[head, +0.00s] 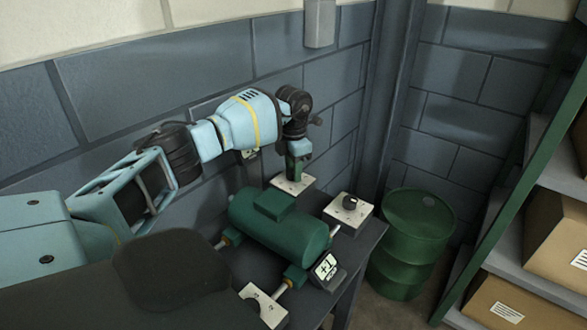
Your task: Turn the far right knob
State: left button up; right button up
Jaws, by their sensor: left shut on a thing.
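My left gripper (294,172) reaches in from the left and points down behind the green casing. Its fingers are shut on the knob of the back white plate (281,183); they hide most of that knob. A second white plate (361,212) to the right carries a black knob (350,202), untouched. A third white plate (270,311) with marks lies at the front, partly cut by my dark arm part. The green cylindrical casing (300,238) lies between them. My right gripper is not in view.
A small display (326,267) with dark figures on white stands at the casing's right end. A green barrel (411,235) stands right of the dark table (352,252). Shelves with cardboard boxes (548,240) are at the right. A grey block wall is close behind the table.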

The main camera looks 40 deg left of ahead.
pick_arm(q)
jog(key=m, duration=0.3)
jog(key=shift+m, duration=0.4)
jog(key=m, duration=0.4)
jog(key=shift+m+b, duration=0.3)
jog(key=shift+b, duration=0.05)
jog(key=m, duration=0.2)
jog(key=shift+m, duration=0.3)
jog(key=m, duration=0.3)
jog(key=shift+b, duration=0.35)
jog(key=shift+s+m, duration=0.1)
jog(key=shift+m, duration=1.4)
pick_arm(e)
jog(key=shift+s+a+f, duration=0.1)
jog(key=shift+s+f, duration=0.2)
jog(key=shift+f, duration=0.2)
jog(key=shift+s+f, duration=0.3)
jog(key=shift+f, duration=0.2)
pick_arm(q)
jog(key=shift+m, duration=0.3)
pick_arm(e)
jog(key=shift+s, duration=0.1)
pick_arm(q)
jog(key=o, duration=1)
